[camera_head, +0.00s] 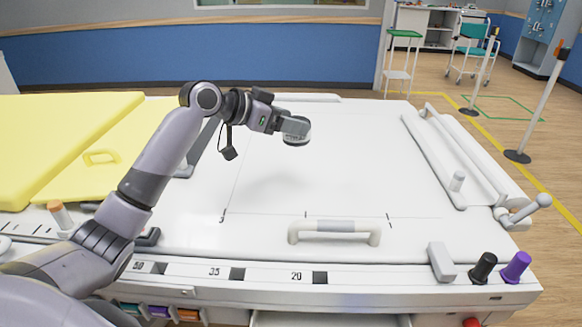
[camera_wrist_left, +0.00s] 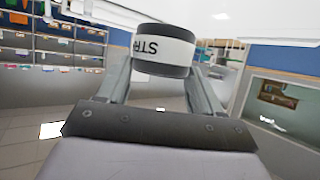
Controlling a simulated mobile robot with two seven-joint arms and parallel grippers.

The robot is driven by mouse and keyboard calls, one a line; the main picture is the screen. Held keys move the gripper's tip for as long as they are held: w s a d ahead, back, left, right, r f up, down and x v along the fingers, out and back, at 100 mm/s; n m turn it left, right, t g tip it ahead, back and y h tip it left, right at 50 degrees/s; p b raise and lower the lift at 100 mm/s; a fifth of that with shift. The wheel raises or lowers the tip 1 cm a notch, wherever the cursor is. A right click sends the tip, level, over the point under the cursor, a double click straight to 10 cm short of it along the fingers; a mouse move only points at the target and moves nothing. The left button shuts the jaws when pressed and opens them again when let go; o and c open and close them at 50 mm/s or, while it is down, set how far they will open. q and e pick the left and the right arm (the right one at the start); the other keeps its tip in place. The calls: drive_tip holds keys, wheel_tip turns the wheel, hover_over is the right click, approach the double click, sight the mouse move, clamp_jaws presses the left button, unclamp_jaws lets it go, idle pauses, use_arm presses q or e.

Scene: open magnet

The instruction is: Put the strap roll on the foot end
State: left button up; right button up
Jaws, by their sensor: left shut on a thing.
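The strap roll (camera_wrist_left: 164,50) is a short black cylinder with a white label reading "STR…", seen in the left wrist view. My left gripper (camera_wrist_left: 160,75) is shut on it, one finger on each side. In the head view the left gripper (camera_head: 297,128) reaches in from the left and holds the roll (camera_head: 297,140) above the white table top (camera_head: 330,180). Only the roll's lower part shows there, below the fingers. A faint shadow lies on the surface beneath. My right gripper is not in view. Which end of the table is the foot end is not marked in view.
A yellow pad (camera_head: 60,140) covers the table's left side. A white handle (camera_head: 335,232) stands near the front edge. A raised side rail (camera_head: 455,160), a grey block (camera_head: 441,262), and black (camera_head: 483,268) and purple (camera_head: 515,268) knobs are at the right. The middle surface is clear.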

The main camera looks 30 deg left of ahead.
use_arm(q)
wheel_tip(320, 180, down, 13)
drive_tip(key=shift+r, duration=0.2)
drive_tip(key=shift+f, duration=0.1)
drive_tip(key=shift+f, duration=0.15)
drive_tip(key=o, duration=1.1)
drive_tip(key=shift+c, duration=0.2)
drive_tip(key=shift+r, duration=0.35)
drive_tip(key=b+v, duration=0.1)
drive_tip(key=v, duration=1.1)
drive_tip(key=shift+d+f, duration=0.1)
drive_tip(key=shift+f, duration=0.05)
